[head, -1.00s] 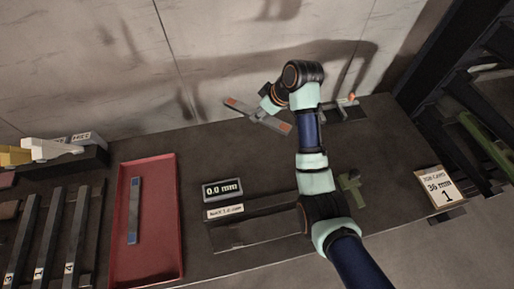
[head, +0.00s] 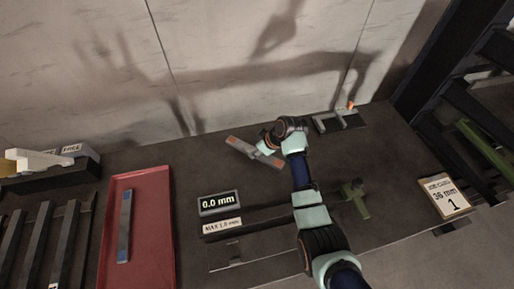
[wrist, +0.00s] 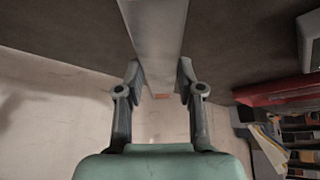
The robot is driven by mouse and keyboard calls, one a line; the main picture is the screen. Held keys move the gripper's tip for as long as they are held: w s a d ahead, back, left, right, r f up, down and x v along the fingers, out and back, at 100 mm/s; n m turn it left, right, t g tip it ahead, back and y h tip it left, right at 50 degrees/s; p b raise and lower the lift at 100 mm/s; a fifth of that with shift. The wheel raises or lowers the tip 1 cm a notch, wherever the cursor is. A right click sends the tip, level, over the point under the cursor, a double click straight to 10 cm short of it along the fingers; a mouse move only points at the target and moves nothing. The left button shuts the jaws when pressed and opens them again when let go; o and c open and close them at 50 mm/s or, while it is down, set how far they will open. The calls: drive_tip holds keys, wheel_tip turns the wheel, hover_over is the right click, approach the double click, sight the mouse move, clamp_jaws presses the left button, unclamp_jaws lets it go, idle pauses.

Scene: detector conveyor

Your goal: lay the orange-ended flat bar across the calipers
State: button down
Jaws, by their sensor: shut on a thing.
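The orange-ended flat bar (head: 243,148) is grey with orange at both ends. It is in my gripper (head: 263,148), tilted down to the right in the head view. In the wrist view the bar (wrist: 157,38) runs between the two fingers of my gripper (wrist: 159,72), with one orange end showing below. The head view cannot show whether the bar touches the bench. A grey jawed tool with an orange knob (head: 339,121), possibly the calipers, lies on the bench near the wall, right of my gripper. I cannot tell for sure that it is the calipers.
A red tray (head: 151,235) holds a blue-ended bar (head: 125,226). A 0.0 mm display (head: 218,203) stands mid-bench. A green tool (head: 354,196) sits to the right of my arm. A job card (head: 445,194) is at the right edge. Dark bars (head: 62,243) are at left.

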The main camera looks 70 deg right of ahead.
drive_tip(key=shift+f+b, duration=0.45)
drive_tip(key=shift+f, duration=1.35)
drive_tip(key=shift+f, duration=0.15)
drive_tip(key=c, duration=0.7)
unclamp_jaws()
drive_tip(key=shift+f, duration=0.1)
drive_tip(key=p+v, duration=0.3)
drive_tip(key=v, duration=0.9)
drive_tip(key=shift+p, duration=0.3)
